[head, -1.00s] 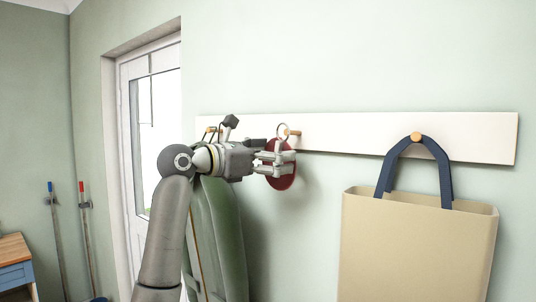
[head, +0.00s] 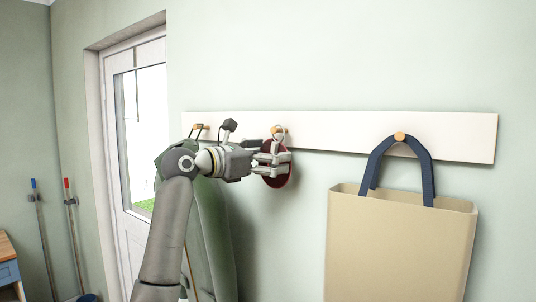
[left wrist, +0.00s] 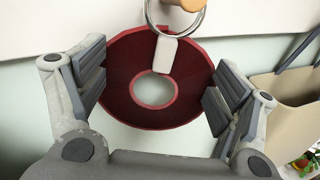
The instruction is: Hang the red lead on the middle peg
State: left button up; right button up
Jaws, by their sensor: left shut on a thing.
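The red lead (left wrist: 115,85) is a dark red disc with a pale tab and a metal ring (left wrist: 202,22) at its top. My left gripper (head: 272,158) is shut on the disc, with a finger pad at each side of it in the left wrist view (left wrist: 160,88). The middle peg (head: 279,129) is a short wooden peg on the white board (head: 340,130). In both views the peg shows inside the outline of the ring, at the ring's upper part. How far the ring sits along the peg is hard to tell. My right gripper is not in view.
A beige bag (head: 400,245) with dark blue handles hangs from the right peg (head: 400,137). A green item (head: 215,235) hangs below the left peg (head: 198,127), partly behind my left arm. Bare wall lies between the lead and the bag.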

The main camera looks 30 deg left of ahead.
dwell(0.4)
pick_arm(q)
jog(key=o, duration=0.9)
jog(key=shift+a, duration=0.1)
